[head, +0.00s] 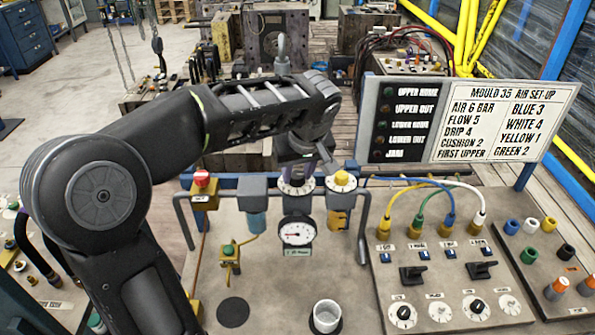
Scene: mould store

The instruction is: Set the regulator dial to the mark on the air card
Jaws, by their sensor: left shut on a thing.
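The regulator dial (284,189) is a white marked disc on top of the middle unit of the air set, above a round pressure gauge (297,232). My left gripper (299,178) points down over the dial and is shut on its knob; the gripper and wrist hide the knob and part of the scale, so I cannot read its setting. The air card (500,120) stands at the back right. It reads AIR 6 BAR, FLOW 5, DRIP 4, CUSHION 2, with a list of coloured numbers. My right gripper is not in view.
A red button (201,178) stands left of the dial and a yellow knob (342,178) close on its right. Coloured hoses (449,215) rise from the right panel, above switches and small dials. A white cup (326,316) is at the front.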

